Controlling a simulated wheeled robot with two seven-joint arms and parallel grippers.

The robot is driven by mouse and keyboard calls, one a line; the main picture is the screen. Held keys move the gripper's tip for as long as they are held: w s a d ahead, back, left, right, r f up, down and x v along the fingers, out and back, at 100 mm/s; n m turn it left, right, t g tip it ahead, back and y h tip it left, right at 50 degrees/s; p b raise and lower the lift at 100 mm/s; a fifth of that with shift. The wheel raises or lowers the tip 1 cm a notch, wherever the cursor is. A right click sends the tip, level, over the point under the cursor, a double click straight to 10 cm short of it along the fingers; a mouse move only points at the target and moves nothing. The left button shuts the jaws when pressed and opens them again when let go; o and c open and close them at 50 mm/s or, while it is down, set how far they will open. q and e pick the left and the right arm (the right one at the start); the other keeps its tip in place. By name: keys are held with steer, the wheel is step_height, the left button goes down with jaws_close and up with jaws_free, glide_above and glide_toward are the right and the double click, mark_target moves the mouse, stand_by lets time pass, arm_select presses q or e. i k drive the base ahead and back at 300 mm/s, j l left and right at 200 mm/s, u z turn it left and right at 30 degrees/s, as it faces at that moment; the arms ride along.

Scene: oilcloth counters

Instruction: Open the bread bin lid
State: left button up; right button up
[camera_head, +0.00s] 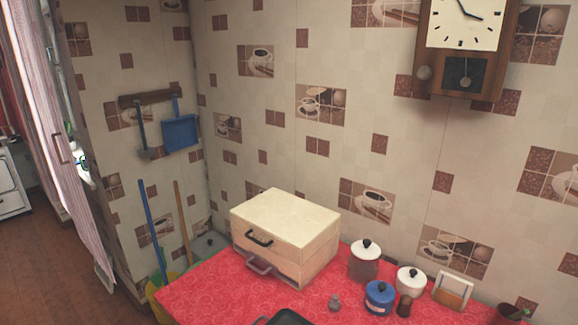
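The bread bin (310,249) is a cream, box-shaped bin on the red patterned counter (215,292), against the tiled wall. Its pale flat top (285,213) lies level, with no gap showing beneath it, so the lid looks shut. A dark handle (259,239) is on the upper front, and a second, greyish handle (259,264) sticks out lower down.
Right of the bin stand a white-lidded glass jar (363,266), a blue canister (379,299), a white canister (410,281) and a napkin holder (453,291). The counter's left part is clear.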

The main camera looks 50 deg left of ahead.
mark_target(295, 229)
steer(key=u, duration=1.9)
steer(key=i+j+u, duration=0.15)
steer(key=j, duration=0.15)
steer(key=i+j+u, duration=0.1)
steer(key=j, duration=0.25)
